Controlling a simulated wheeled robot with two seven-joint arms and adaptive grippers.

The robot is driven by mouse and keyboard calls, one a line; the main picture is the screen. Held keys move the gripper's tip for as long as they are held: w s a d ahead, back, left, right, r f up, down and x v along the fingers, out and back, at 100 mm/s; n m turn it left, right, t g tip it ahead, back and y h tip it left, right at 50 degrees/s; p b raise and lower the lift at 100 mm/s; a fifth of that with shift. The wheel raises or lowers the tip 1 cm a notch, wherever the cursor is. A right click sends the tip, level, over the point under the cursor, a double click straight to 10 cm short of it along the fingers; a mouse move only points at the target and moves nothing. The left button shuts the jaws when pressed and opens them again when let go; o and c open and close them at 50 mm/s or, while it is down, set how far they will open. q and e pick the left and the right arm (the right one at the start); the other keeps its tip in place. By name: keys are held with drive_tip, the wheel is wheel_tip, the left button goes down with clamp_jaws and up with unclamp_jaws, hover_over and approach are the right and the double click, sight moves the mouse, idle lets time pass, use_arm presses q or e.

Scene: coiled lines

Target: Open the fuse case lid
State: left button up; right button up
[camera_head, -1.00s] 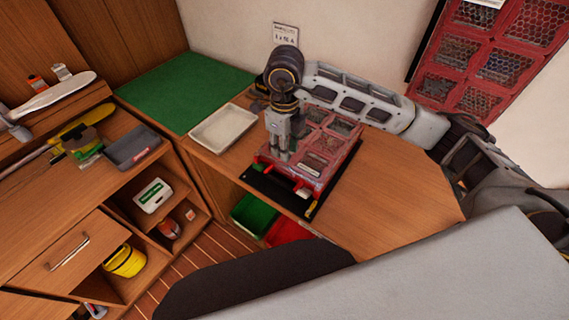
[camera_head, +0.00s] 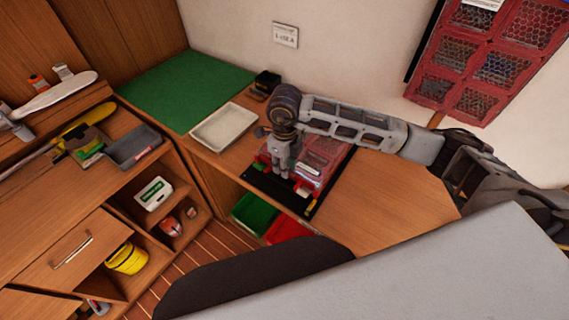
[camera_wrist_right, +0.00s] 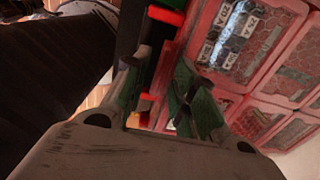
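The fuse case (camera_head: 325,152) is red with clear windowed compartments. It lies on a dark mat (camera_head: 262,184) on the wooden counter. Its lid looks down in the head view; my right arm hides the back part. My right gripper (camera_head: 286,174) points down at the case's front left edge. In the right wrist view the gripper (camera_wrist_right: 158,68) has its two dark green fingers apart, with red parts of the case front showing between and beyond them. The red windowed lid (camera_wrist_right: 250,50) fills the right side there. I cannot tell whether a finger touches it. My left gripper is out of view.
A white tray (camera_head: 222,128) and a green mat (camera_head: 187,88) lie left of the case. A small black box (camera_head: 267,82) stands by the wall. Green (camera_head: 255,213) and red (camera_head: 288,229) bins sit below the counter's front. The counter right of the case is clear (camera_head: 390,200).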

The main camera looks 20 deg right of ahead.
clamp_jaws()
drive_tip(key=shift+r, duration=0.15)
